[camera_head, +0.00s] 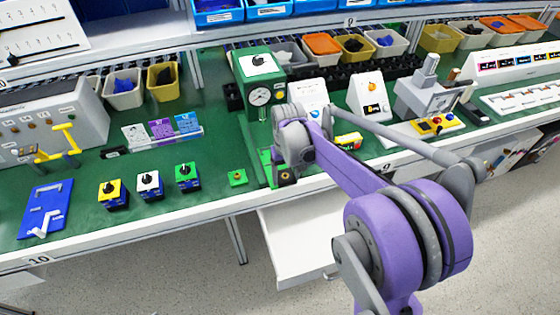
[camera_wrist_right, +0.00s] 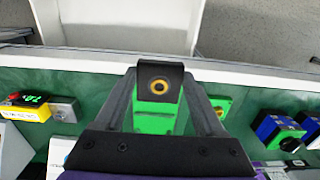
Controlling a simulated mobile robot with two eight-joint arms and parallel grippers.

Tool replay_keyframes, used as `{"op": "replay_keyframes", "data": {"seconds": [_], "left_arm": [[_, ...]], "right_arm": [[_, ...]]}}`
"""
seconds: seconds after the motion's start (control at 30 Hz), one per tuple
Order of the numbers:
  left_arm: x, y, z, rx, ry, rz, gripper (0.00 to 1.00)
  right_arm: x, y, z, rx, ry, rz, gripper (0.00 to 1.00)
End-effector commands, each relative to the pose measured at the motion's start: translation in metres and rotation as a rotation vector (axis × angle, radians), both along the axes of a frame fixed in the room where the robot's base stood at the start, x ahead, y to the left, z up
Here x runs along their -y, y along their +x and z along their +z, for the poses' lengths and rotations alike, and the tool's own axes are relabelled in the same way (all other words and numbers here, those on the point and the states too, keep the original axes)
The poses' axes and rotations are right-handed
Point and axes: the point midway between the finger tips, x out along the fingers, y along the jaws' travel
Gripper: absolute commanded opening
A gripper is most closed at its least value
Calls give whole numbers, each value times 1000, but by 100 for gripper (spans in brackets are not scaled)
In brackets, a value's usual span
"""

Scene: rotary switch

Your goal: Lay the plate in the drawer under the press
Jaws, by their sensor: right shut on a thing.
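The green press (camera_head: 256,72) with a round gauge stands on the green bench. My right gripper (camera_head: 284,176) is low in front of it, near the bench's front edge. In the right wrist view its fingers (camera_wrist_right: 162,95) are shut on a small dark plate (camera_wrist_right: 158,74) with an orange ring. A green piece (camera_wrist_right: 154,122) shows directly below the plate; I cannot tell whether they touch. The white drawer (camera_head: 302,243) is pulled out below the bench edge, and its visible inside is empty. It also shows in the right wrist view (camera_wrist_right: 120,22). My left gripper is out of view.
A small green block with a yellow centre (camera_head: 238,177) sits left of my right gripper. Yellow, white and green-topped rotary switches (camera_head: 149,184) stand further left. The bench's front edge (camera_head: 160,222) separates bench and drawer.

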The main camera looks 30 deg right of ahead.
Motion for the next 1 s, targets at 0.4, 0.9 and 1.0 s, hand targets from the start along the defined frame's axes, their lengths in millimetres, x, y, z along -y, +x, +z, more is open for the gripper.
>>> {"op": "replay_keyframes", "data": {"seconds": [0.4, 0.9, 1.0], "left_arm": [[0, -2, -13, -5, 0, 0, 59], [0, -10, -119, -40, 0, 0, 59], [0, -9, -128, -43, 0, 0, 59]], "right_arm": [[-4, -52, -12, -2, 0, -3, 5], [71, -131, -144, -3, 1, -4, 5], [77, -139, -155, -2, 0, -2, 5]]}}
